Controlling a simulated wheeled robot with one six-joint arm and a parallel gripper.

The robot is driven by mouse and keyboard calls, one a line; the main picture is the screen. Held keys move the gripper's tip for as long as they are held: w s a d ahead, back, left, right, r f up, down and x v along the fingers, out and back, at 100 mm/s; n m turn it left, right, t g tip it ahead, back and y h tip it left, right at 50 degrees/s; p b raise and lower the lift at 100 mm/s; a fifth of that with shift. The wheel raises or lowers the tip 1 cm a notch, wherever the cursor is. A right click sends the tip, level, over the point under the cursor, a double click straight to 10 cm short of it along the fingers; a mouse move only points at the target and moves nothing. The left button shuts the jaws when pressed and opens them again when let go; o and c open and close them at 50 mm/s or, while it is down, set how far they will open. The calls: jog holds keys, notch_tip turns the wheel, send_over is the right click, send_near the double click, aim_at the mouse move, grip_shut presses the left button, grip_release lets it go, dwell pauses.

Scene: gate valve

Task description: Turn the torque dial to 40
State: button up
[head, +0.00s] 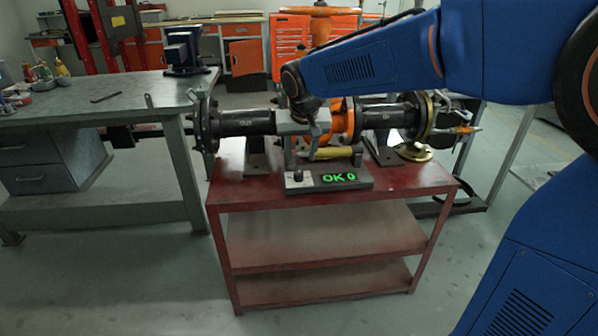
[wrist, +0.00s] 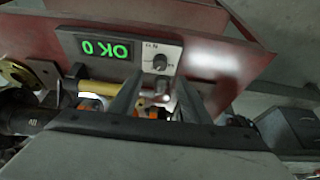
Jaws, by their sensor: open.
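The torque dial is a small dark knob (head: 298,177) on a pale panel at the left end of a grey box (head: 345,187). My gripper (wrist: 157,88) is open. Its two fingers point towards the dial from either side, apart from it. In the head view my gripper (head: 303,155) is above and behind the dial. The dial's pointer setting is too small to read.
The box stands at the front edge of a red cart (head: 405,178). Behind it are an orange valve body (head: 341,119), a black pipe (head: 247,122) and a yellow cylinder (head: 328,153). A grey workbench (head: 100,101) stands at the left. The floor in front is clear.

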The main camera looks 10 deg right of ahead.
aim_at(299, 173)
jog(key=x, duration=0.9)
jog(key=shift+w+f, duration=0.1)
jog(key=shift+f, duration=0.1)
jog(key=shift+c, duration=0.4)
jog(key=c, duration=1)
